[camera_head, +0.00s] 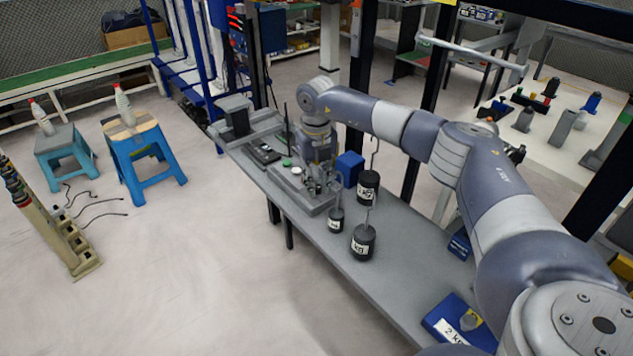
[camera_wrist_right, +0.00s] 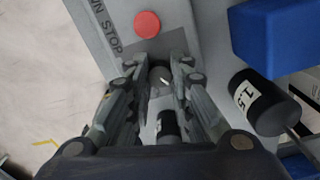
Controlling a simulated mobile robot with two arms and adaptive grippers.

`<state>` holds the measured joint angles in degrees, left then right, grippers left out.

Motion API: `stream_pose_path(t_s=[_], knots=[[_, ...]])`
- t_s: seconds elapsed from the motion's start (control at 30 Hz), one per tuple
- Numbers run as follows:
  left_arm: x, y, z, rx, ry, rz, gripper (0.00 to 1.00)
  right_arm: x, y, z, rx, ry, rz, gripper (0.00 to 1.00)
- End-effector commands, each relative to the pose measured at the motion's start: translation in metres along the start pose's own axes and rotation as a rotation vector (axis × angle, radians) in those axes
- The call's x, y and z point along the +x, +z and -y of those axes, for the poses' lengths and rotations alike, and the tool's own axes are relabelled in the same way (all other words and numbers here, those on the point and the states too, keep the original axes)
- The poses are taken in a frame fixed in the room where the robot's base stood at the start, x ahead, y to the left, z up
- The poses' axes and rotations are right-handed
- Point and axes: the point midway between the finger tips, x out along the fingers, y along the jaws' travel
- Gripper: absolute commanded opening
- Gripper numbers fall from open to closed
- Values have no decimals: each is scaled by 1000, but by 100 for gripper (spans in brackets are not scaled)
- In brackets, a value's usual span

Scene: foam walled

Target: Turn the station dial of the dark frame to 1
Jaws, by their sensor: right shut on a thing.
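The station dial (camera_wrist_right: 161,77), a small dark round knob with a pale mark, sits on a grey panel (camera_wrist_right: 107,45) in the right wrist view. A red button and the printed letters "UN STOP" are beyond it. My right gripper (camera_wrist_right: 160,82) has its two fingers closed around the dial from both sides. The number the dial points to cannot be read. In the head view my right gripper (camera_head: 318,178) reaches down to the grey station (camera_head: 312,203) on the bench, and the arm and gripper hide the dial. My left gripper is not in view.
Black weights (camera_head: 363,242) stand on the bench (camera_head: 385,285) close to the gripper; one labelled 1.5 (camera_wrist_right: 262,104) is at its right in the wrist view. A blue block (camera_head: 349,168) stands close by. Dark frame posts (camera_head: 362,65) rise behind.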

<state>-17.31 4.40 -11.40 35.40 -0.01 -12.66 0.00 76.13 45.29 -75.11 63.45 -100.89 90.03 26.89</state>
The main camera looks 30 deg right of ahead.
Motion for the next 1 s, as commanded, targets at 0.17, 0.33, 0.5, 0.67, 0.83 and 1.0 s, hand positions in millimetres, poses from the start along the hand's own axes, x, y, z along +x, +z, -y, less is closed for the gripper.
stream_pose_path(t_s=[0.17,0.33,0.5,0.67,0.83,1.0], knots=[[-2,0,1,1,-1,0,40,-1,0,0,-50,0,0,0],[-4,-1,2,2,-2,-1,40,-1,0,0,-151,0,0,0],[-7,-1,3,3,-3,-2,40,-1,0,0,-298,1,0,0],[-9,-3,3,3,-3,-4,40,-1,0,0,-451,1,0,0],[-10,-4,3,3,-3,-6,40,-1,0,0,-611,1,1,0],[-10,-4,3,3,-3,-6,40,-1,1,0,-758,0,2,0]])
